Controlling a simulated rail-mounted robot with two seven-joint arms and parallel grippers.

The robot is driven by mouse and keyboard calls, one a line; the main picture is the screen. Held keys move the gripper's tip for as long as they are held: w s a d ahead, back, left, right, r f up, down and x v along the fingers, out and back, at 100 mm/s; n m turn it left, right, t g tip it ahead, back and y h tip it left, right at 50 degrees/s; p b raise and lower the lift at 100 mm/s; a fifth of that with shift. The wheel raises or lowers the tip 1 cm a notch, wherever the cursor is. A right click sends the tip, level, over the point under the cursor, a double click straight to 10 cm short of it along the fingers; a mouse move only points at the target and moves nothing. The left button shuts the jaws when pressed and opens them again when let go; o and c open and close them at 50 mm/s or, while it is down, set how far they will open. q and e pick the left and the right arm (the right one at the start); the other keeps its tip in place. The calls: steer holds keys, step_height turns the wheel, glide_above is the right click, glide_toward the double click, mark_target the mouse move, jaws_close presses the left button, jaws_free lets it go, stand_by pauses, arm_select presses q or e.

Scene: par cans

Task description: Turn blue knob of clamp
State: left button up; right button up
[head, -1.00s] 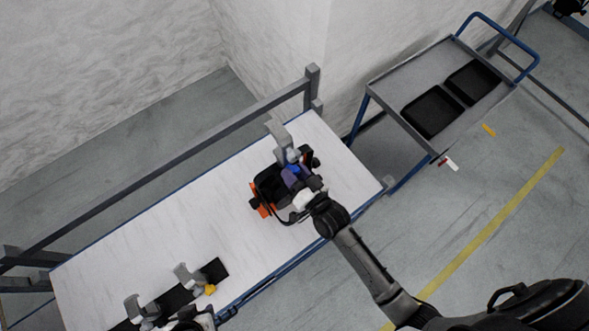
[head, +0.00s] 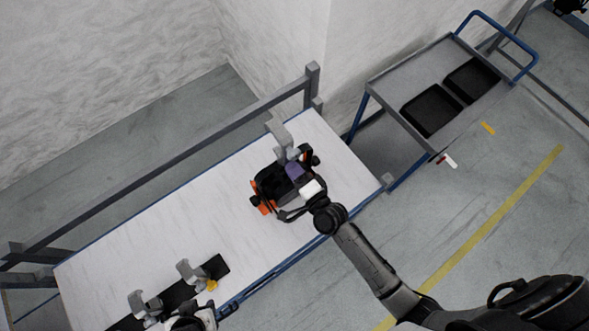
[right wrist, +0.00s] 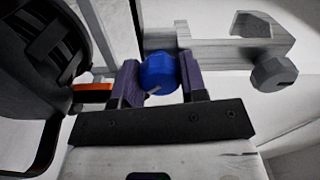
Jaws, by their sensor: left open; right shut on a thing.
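The blue knob (right wrist: 158,74) is in the middle of the right wrist view, between the two purple fingers of my right gripper (right wrist: 156,84). The fingers are shut on it from both sides. The grey clamp (right wrist: 215,42) stretches behind the knob to the right; it also shows in the head view (head: 279,132) at the upper end of the white table. My right gripper in the head view (head: 295,171) is over the par can (head: 268,186), and the knob is hidden there. My left gripper (head: 192,318) is low at the left, its fingers hard to make out.
A second, grey knob (right wrist: 274,74) is on the clamp's right end. More grey clamps (head: 190,271) stand on a black strip at the lower end of the white table (head: 150,240). A cart (head: 400,78) with black trays stands at upper right. Mid-table is clear.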

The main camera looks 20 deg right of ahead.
steer(key=m, duration=0.5)
steer(key=shift+m, duration=0.3)
steer(key=m, duration=0.4)
steer(key=shift+b, duration=0.35)
steer(key=m, duration=1)
steer(key=shift+r, duration=0.1)
steer(key=m+p, duration=0.1)
steer(key=m, duration=0.4)
steer(key=shift+m+p, duration=0.35)
steer(key=shift+m, duration=0.05)
steer(key=m+p, duration=0.1)
steer(key=m, duration=0.2)
steer(key=shift+m, duration=0.3)
steer(key=m+p, duration=0.1)
steer(key=m, duration=0.2)
steer(key=shift+m, duration=0.4)
steer(key=m+p, duration=0.1)
steer(key=m, duration=0.6)
steer(key=shift+m, duration=0.5)
